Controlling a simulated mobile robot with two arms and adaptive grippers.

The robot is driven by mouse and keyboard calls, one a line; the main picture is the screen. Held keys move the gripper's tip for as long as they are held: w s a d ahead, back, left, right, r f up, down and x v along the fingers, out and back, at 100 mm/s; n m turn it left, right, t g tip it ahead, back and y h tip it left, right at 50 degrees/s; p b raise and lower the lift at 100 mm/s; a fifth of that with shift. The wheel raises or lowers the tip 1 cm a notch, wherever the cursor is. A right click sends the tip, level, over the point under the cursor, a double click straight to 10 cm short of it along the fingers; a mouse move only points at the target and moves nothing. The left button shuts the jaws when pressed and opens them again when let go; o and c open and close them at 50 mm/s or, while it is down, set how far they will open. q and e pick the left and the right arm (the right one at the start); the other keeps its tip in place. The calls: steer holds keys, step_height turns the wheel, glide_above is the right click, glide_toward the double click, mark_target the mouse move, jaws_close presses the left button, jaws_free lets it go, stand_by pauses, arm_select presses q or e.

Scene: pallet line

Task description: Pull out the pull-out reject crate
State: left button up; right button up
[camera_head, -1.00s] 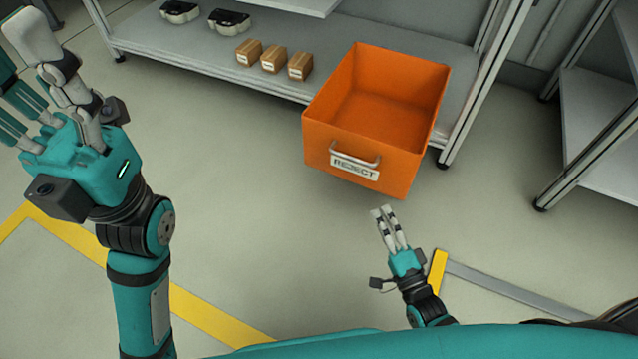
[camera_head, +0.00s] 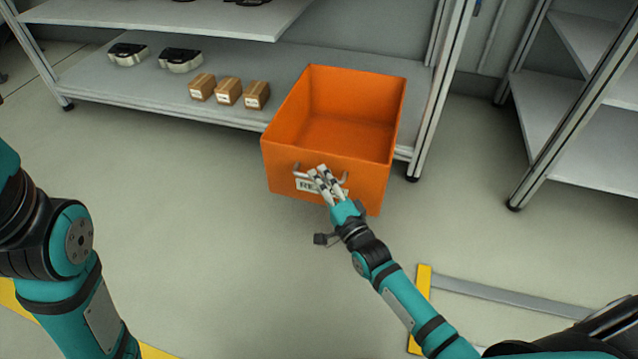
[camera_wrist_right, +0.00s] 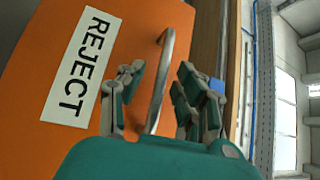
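The orange reject crate (camera_head: 365,184) sits on the lower shelf and juts out past its front edge, open at the top. Its front bears a metal handle (camera_wrist_right: 165,62) and a white REJECT label (camera_wrist_right: 80,68). My right gripper (camera_head: 319,174) is at the crate's front and hides part of the handle and label. In the right wrist view, the open fingers (camera_wrist_right: 159,72) stand on either side of the handle bar, with visible gaps. My left arm shows at the left edge, but its gripper is out of frame.
Several small brown boxes (camera_head: 228,92) stand on the lower shelf (camera_head: 120,88) left of the crate, with dark-topped grey items (camera_head: 181,61) farther left. Another rack (camera_head: 575,120) stands at the right.

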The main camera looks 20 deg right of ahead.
steer(key=shift+w+a+r, duration=0.1)
steer(key=shift+w, duration=0.4)
jaws_close()
